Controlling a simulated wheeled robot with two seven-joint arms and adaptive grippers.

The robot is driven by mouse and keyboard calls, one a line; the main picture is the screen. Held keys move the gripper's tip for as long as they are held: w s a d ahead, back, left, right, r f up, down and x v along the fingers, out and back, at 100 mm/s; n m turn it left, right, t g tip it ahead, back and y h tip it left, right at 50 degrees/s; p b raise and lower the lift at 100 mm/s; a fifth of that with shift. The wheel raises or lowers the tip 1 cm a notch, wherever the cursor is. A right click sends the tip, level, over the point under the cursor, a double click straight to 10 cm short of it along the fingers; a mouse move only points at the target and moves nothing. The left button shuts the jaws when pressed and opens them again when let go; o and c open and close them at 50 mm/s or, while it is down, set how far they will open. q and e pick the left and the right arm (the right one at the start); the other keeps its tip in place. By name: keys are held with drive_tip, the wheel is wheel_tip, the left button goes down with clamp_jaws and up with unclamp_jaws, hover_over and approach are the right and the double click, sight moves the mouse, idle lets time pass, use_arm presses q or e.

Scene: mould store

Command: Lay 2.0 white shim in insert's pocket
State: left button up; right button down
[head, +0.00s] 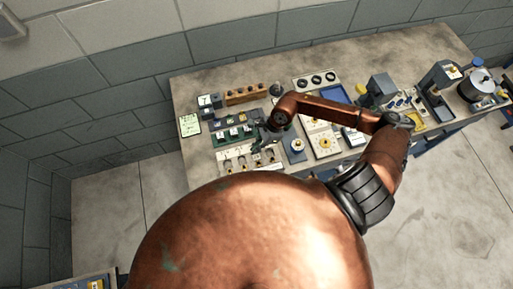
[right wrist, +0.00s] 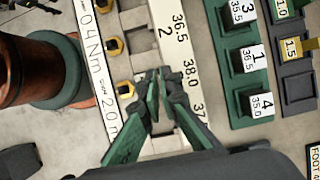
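My right gripper (head: 266,141) is over the left part of the bench. In the right wrist view its green-padded fingertips (right wrist: 160,76) are close together over a pale rack (right wrist: 139,75) printed 36.5 and 38.0. I cannot tell whether anything thin is between them. A green tray (right wrist: 234,77) beside the rack holds dark numbered blocks, one marked 1 and 35.0 (right wrist: 250,60). No white shim marked 2.0 can be made out, and I cannot tell which block is the insert with the pocket. My left gripper is out of view.
A dark block with a yellow 1.5 tag (right wrist: 294,48) is at the right. A wooden block with holes (head: 247,93) stands behind the tray.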

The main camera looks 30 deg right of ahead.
drive_tip(key=shift+f+b, duration=0.1)
drive_tip(key=shift+b, duration=0.25)
idle(0.8)
drive_tip(key=shift+f+b, duration=0.6)
drive_tip(key=shift+r, duration=0.3)
idle(0.6)
drive_tip(key=shift+b, duration=0.3)
idle(0.6)
drive_tip(key=shift+f+b, duration=0.3)
drive_tip(key=shift+b, duration=0.05)
drive_tip(key=shift+r, duration=0.25)
idle(0.5)
drive_tip(key=shift+b, duration=0.3)
idle(0.6)
drive_tip(key=shift+f+b, duration=0.3)
drive_tip(key=shift+b, duration=0.05)
drive_tip(key=shift+r, duration=0.35)
idle(0.4)
